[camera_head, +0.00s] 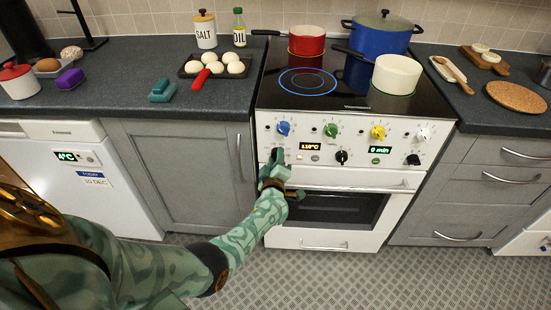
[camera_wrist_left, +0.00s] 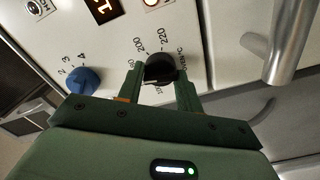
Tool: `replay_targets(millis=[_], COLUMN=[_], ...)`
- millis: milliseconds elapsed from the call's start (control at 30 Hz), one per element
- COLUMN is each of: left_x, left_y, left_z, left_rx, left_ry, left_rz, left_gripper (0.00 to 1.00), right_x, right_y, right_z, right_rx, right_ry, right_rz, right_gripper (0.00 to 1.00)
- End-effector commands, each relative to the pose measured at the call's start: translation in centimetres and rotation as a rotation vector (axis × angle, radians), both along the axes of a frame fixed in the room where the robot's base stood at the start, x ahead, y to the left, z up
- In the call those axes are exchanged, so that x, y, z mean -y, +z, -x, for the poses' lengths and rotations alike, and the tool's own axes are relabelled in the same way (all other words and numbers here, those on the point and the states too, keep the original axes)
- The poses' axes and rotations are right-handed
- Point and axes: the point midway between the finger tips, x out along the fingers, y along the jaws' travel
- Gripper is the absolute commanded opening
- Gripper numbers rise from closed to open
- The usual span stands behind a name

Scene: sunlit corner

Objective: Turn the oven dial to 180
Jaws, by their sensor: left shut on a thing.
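The white oven (camera_head: 341,178) has a black oven dial, marked with temperature numbers such as 200 and 220 in the left wrist view, where the dial (camera_wrist_left: 160,68) sits between my fingers. My left gripper (camera_head: 276,161) is at the left of the oven's control panel and hides most of the dial in the head view. In the left wrist view my left gripper (camera_wrist_left: 160,82) is shut on the dial, one finger on each side. An orange display (camera_head: 308,146) beside it appears to read 110°C. My right gripper is not in view.
A blue knob (camera_wrist_left: 83,80) is near the dial in the left wrist view. The oven's handle bar (camera_head: 350,187) runs below the panel. Another black knob (camera_head: 341,157) and a green display (camera_head: 381,150) are to the right. Pots stand on the hob above.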

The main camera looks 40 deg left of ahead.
Motion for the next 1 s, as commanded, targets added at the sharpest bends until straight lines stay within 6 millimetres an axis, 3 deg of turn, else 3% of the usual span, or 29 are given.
replay_targets(millis=[400,967,1000], left_x=[0.14,0.14,0.14], left_y=[-0.17,-0.2,-0.2], left_z=[0.05,0.05,0.06], left_rx=[-0.104,-0.118,-0.118], left_ry=[-0.003,-0.002,-0.002], left_rz=[-0.161,-0.183,-0.183], left_gripper=[0.13,0.13,0.44], right_x=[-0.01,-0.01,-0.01], right_y=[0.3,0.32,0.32], right_z=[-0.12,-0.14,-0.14], right_rx=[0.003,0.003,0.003], right_ry=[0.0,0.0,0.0], right_rz=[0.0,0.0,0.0], right_gripper=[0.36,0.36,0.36])
